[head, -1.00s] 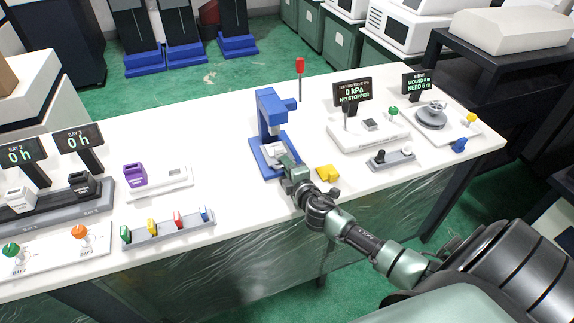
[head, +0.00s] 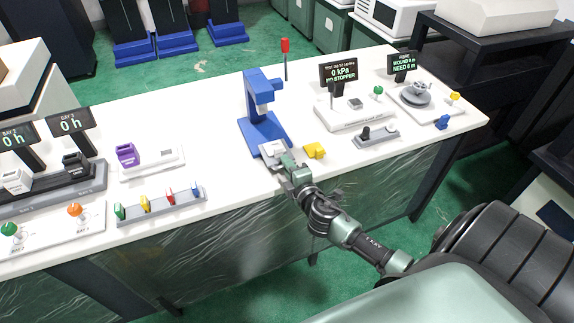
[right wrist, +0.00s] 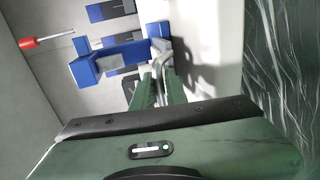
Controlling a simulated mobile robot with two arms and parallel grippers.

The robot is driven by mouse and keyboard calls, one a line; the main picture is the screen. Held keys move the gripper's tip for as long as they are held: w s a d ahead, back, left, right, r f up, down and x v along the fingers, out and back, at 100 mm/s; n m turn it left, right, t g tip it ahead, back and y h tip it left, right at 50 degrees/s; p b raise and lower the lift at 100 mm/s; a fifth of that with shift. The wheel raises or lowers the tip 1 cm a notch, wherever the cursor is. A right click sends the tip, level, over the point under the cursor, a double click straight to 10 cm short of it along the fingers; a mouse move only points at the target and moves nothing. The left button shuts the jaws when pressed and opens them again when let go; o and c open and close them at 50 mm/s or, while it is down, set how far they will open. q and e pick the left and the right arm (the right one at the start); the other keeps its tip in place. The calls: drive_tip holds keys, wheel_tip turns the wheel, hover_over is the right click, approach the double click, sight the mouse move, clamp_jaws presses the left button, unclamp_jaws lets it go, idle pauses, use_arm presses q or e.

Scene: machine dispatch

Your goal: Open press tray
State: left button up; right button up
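The blue press (head: 264,105) stands on the white table near its front edge. Its grey press tray (head: 272,150) sticks out at the front of the blue base, toward me. My right gripper (head: 286,163) is at the tray's front end, low by the table edge. In the right wrist view, the fingers (right wrist: 160,80) are close together at a pale looped handle (right wrist: 164,50) in front of the blue press (right wrist: 112,59). The gripper looks shut on this handle, though the contact is partly hidden. My left gripper is not in view.
A yellow block (head: 315,150) lies just right of the tray. A red-tipped post (head: 285,46) stands behind the press. A grey control box (head: 376,136) is further right. Left of the press are a purple block (head: 127,155) and a rack of coloured pieces (head: 160,204).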

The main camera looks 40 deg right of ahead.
drive_tip(key=b+v, duration=0.1)
drive_tip(key=v, duration=0.7)
drive_tip(key=shift+f, duration=0.1)
idle(0.6)
drive_tip(key=s+a+f+m+g, duration=0.1)
drive_tip(key=s+f+m+g, duration=0.3)
drive_tip(key=f, duration=0.6)
drive_tip(key=s+f+g+y, duration=0.1)
drive_tip(key=s+f, duration=0.4)
drive_tip(key=f, duration=0.5)
drive_tip(key=s+a+f+m+g, duration=0.1)
drive_tip(key=s+f+m+g, duration=0.3)
drive_tip(key=f, duration=0.7)
drive_tip(key=s+a+f+m+g, duration=0.1)
drive_tip(key=s+a+f, duration=0.2)
drive_tip(key=s, duration=0.6)
drive_tip(key=s+a+f+m+g+y, duration=0.1)
drive_tip(key=s+a+f+m+g, duration=0.1)
drive_tip(key=s+f, duration=0.5)
drive_tip(key=s+a+f+m+g+y, duration=0.1)
drive_tip(key=s+a+f, duration=0.3)
drive_tip(key=s, duration=0.7)
wheel_tip(320, 180, down, 2)
drive_tip(key=shift+a+m+g, duration=0.35)
drive_tip(key=shift+m+g, duration=0.05)
drive_tip(key=shift+g, duration=0.1)
